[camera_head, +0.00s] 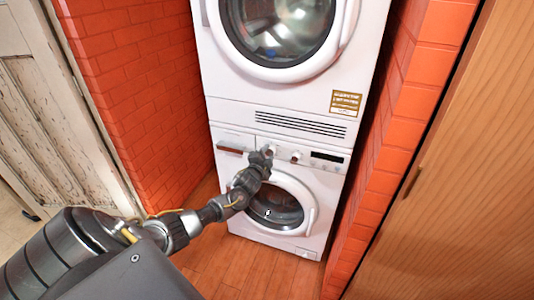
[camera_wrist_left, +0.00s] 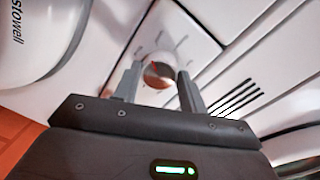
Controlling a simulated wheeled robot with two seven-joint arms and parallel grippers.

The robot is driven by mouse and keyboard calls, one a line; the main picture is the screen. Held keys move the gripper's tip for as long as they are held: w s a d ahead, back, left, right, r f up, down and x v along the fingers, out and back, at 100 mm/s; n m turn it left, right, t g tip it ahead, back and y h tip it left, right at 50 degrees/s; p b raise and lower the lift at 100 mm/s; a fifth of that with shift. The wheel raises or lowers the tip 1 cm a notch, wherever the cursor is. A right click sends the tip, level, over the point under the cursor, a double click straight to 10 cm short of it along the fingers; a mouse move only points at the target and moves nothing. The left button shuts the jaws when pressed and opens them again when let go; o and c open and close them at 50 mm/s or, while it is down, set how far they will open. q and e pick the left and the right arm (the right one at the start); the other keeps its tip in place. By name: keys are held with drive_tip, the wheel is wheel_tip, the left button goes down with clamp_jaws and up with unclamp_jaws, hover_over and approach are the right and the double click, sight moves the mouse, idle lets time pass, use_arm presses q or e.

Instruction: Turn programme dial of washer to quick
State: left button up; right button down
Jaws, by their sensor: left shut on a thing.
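The washer (camera_head: 230,180) is the lower of two stacked white machines, with a round door and a control panel along its top. My left gripper (camera_head: 267,152) is at the panel, reaching in from the left. In the left wrist view the dial (camera_wrist_left: 158,73) is a round, shiny knob with marks around it on the white panel. The left gripper's fingers (camera_wrist_left: 158,84) stand on either side of the dial, shut on it. The dial's pointer and the quick mark cannot be read. My right gripper is not in view.
A second knob (camera_head: 295,157) and a dark display (camera_head: 327,157) sit right of the gripper. A drawer front with a red strip (camera_head: 231,150) is to its left. The upper machine (camera_head: 300,90) stands above. Brick walls (camera_head: 145,90) flank both sides; wooden floor is clear.

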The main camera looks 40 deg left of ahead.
use_arm(q)
drive_tip(key=shift+m+p, duration=0.3)
drive_tip(key=shift+m, duration=0.9)
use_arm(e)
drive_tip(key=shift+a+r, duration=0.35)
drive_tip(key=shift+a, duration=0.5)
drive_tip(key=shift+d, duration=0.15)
use_arm(q)
drive_tip(key=o, duration=1)
drive_tip(key=shift+c, duration=0.2)
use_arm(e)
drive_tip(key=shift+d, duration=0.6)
